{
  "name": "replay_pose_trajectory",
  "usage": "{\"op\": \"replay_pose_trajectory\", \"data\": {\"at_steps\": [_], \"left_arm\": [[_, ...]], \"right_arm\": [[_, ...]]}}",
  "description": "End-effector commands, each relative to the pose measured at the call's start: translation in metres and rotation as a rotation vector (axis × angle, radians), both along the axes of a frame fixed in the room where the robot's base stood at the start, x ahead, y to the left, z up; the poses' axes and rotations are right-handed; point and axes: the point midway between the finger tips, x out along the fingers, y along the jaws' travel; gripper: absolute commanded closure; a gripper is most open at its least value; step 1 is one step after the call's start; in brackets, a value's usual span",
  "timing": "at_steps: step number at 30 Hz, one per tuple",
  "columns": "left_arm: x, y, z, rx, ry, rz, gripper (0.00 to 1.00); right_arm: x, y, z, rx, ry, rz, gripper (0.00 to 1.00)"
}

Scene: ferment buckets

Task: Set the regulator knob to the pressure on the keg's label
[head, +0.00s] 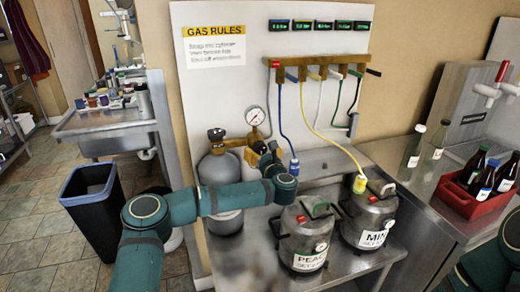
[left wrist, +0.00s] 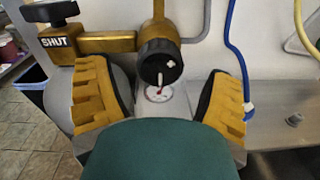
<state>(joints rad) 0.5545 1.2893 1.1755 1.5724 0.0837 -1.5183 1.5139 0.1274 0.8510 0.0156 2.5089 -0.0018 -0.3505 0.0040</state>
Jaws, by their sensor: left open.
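The regulator knob (left wrist: 159,62) is round and black with a white pointer mark, on a brass body. My left gripper (left wrist: 160,98) is open, its yellow-padded fingers on either side below the knob, apart from it. In the head view my left gripper (head: 268,160) is at the regulator beside the grey gas cylinder (head: 218,168); the arm hides part of it. A round gauge (head: 255,116) stands above; its reading is too small to tell. Two grey kegs, one labelled "PEAC..." (head: 304,240), the other "MIN..." (head: 370,220), stand on the steel bench; their set figures are unreadable. My right gripper is out of view.
A black valve handle marked "SHUT" (left wrist: 50,12) is left of the knob. A blue hose (head: 283,125) hangs close by; a yellow hose (head: 322,125) reaches the "MIN..." keg. A red bottle crate (head: 470,203) stands right; a dark bin (head: 92,200) stands left.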

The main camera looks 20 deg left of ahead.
Motion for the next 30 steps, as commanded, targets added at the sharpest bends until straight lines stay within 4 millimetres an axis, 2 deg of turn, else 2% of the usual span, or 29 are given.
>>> {"op": "replay_pose_trajectory", "data": {"at_steps": [3, 7, 19, 20, 21, 25, 30], "left_arm": [[0.015, 0.01, 0.0, 0.0, 0.0, 0.003, 0.19], [0.025, 0.016, 0.0, 0.001, 0.0, 0.001, 0.19], [0.03, 0.019, 0.0, 0.001, 0.0, -0.001, 0.19], [0.03, 0.018, 0.0, 0.001, 0.0, -0.001, 0.26], [0.029, 0.019, 0.0, 0.001, 0.0, -0.001, 0.4], [0.029, 0.019, 0.0, 0.001, 0.0, -0.001, 0.85], [0.029, 0.018, 0.0, 0.003, 0.001, -0.001, 0.87]], "right_arm": [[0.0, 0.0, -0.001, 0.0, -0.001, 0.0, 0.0], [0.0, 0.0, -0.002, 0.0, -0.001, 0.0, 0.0], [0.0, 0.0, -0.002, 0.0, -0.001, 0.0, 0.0], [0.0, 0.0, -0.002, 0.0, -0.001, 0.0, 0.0], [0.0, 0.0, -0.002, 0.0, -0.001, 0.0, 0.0], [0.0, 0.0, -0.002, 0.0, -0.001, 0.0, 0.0], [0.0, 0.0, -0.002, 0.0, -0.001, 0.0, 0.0]]}}
